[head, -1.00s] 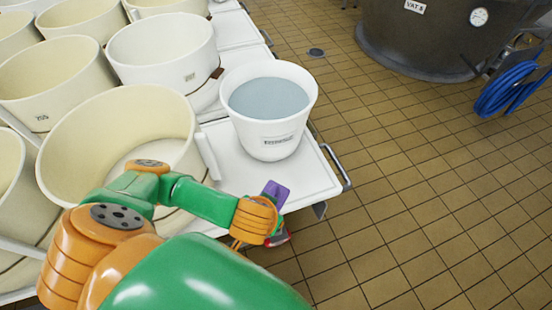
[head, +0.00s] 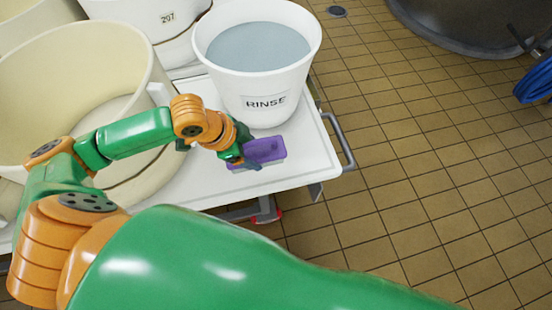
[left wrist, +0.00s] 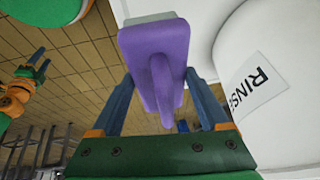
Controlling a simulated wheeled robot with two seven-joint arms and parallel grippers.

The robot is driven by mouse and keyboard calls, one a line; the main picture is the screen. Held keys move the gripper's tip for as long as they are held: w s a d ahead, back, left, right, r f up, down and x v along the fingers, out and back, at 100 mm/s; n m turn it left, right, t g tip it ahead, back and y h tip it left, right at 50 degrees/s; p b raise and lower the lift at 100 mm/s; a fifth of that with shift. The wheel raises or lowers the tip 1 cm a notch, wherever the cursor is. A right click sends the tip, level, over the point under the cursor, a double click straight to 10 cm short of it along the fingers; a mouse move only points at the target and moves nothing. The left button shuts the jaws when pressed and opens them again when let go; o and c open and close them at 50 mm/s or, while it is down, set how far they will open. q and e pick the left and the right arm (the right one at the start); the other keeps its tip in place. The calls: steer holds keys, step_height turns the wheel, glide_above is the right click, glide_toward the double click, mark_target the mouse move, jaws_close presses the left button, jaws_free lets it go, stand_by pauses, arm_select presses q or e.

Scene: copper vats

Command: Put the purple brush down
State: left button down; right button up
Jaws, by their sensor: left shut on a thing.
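The purple brush (head: 264,150) is in my left gripper (head: 240,157), over the front part of the white cart top (head: 290,168), just in front of the rinse bucket. In the left wrist view the brush (left wrist: 155,55) is between the two blue fingers of the left gripper (left wrist: 160,100), with its pale bristle side facing away from the camera. I cannot tell whether the bristles touch the cart top. My right gripper does not clearly show in the head view.
The white RINSE bucket (head: 258,85), full of water, stands right behind the brush. A large cream tub (head: 75,75) is to the left. The cart's metal handle (head: 340,145) is at its right edge, with tiled floor (head: 420,170) beyond.

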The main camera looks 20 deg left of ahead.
arm_select(q)
steer(key=w+d+f, duration=0.1)
steer(key=f, duration=0.1)
steer(key=w+d+f+b, duration=0.1)
steer(key=w+d+f, duration=0.1)
steer(key=w+d+f+b, duration=0.1)
steer(key=w+f, duration=0.1)
steer(key=f, duration=0.1)
steer(key=shift+d, duration=0.3)
step_height(320, 180, down, 3)
steer(key=shift+s+r+b, duration=0.1)
steer(key=shift+s+b, duration=0.05)
steer(key=shift+b, duration=0.55)
steer(key=shift+a, duration=0.1)
jaws_free()
steer(key=p+v, duration=0.4)
steer(key=v, duration=0.7)
steer(key=shift+r, duration=0.15)
steer(key=shift+s+a+r, duration=0.1)
steer(key=shift+s+r, duration=0.05)
steer(key=shift+r, duration=0.3)
